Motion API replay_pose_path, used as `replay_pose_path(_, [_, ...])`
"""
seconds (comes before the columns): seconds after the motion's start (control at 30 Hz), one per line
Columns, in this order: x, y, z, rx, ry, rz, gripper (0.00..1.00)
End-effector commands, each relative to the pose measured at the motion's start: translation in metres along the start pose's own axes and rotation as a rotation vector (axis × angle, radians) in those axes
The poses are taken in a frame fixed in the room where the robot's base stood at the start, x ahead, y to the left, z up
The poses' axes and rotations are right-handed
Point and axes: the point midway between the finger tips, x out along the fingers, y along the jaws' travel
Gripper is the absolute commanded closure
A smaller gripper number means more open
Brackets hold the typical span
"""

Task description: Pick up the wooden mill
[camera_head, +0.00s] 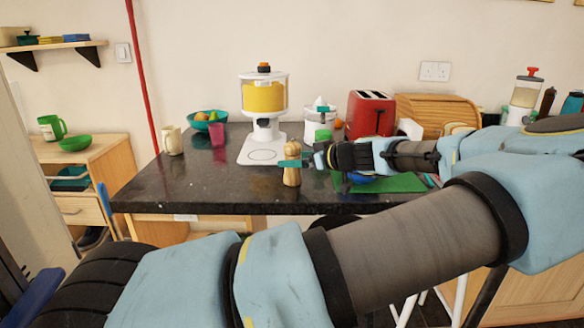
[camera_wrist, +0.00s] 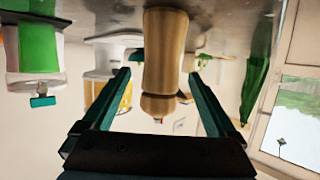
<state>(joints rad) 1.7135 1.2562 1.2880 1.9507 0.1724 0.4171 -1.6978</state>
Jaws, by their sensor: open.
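The wooden mill (camera_head: 292,178) stands upright near the front edge of the dark granite counter, its round knob on top. In the wrist view, which is upside down, the mill (camera_wrist: 165,50) hangs from the top with its knob lowest. My gripper (camera_head: 293,163) reaches in from the right in the head view, and one teal finger crosses in front of the mill below its knob. In the wrist view the open gripper (camera_wrist: 158,75) has a finger on each side of the mill, with a visible gap on both sides.
The dispenser with yellow contents (camera_head: 264,95) stands behind the mill. The green board (camera_head: 400,183) lies to the right under my arm. The red toaster (camera_head: 370,114) and wooden bread box (camera_head: 437,112) stand at the back right. The counter left of the mill (camera_head: 215,180) is clear.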

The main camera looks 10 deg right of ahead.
Motion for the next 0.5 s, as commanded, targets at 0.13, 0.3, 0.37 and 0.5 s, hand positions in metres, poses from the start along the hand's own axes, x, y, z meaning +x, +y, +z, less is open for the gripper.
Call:
replay_pose_path(0.13, [0.019,-0.002,-0.006,0.001,0.0,-0.005,0.07])
replay_pose_path(0.3, [0.042,-0.001,-0.005,0.0,0.0,-0.002,0.07])
replay_pose_path(0.37, [0.047,-0.001,-0.004,0.001,0.0,-0.001,0.07])
replay_pose_path(0.5, [0.05,0.0,-0.002,0.0,-0.001,0.001,0.07])
